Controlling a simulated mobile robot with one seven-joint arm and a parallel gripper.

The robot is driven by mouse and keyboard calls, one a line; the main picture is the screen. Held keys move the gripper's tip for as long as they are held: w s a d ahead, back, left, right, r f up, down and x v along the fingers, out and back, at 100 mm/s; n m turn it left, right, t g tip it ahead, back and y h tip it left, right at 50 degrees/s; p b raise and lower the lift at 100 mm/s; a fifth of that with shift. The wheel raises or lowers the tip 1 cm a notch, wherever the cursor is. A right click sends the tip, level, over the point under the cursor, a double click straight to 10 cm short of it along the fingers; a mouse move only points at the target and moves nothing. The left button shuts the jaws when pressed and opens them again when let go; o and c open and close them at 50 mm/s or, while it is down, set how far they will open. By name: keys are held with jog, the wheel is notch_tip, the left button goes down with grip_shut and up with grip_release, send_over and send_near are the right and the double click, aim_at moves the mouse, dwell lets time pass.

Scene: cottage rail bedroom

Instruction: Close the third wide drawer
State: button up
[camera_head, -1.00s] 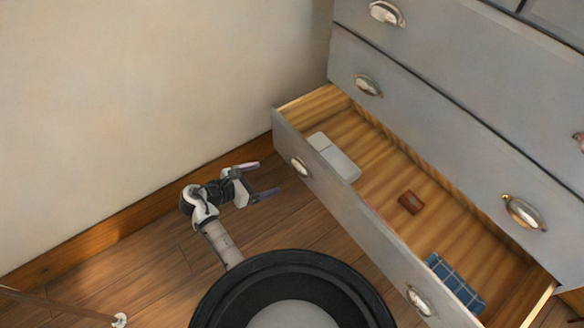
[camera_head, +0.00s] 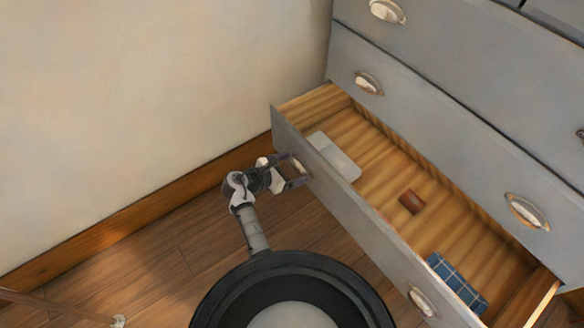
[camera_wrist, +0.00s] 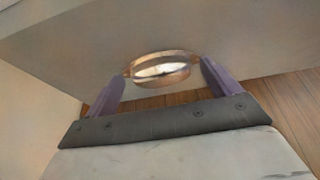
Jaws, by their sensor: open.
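The open wide drawer (camera_head: 345,205) is the lowest one in the head view, pulled well out of a grey dresser. Its grey front carries two metal cup handles, the left one (camera_head: 298,165) and the right one (camera_head: 421,301). My gripper (camera_head: 296,172) is at the left handle. In the wrist view its two purple fingers stand apart on either side of a cup handle (camera_wrist: 161,68), with the drawer front (camera_wrist: 170,28) beyond. The gripper is open and holds nothing. I cannot tell whether the fingertips touch the front.
Inside the drawer lie a white box (camera_head: 333,157), a small brown item (camera_head: 411,201) and a blue checked cloth (camera_head: 456,282). A closed drawer (camera_head: 440,140) is above. A wall (camera_head: 150,100) with a wooden baseboard (camera_head: 130,223) stands at left.

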jog(key=c, duration=1.1)
jog(key=w+d, duration=0.4)
jog(key=d, duration=0.2)
jog(key=w+d, duration=0.5)
jog(key=d, duration=0.2)
jog(key=w+d+p, duration=0.1)
jog(key=w+d, duration=0.4)
jog(key=d, duration=0.1)
jog(key=shift+w+d+r, duration=0.1)
jog(key=shift+d+r, duration=0.05)
jog(key=shift+d, duration=0.2)
jog(key=shift+c, duration=0.2)
jog(key=shift+r, duration=0.1)
jog(key=o, duration=1.1)
jog(key=shift+d, duration=0.1)
jog(key=shift+o, duration=0.2)
jog(key=p+v, duration=0.2)
jog(key=v, duration=1.1)
jog(key=shift+s+a, duration=0.2)
jog(key=shift+a, duration=0.1)
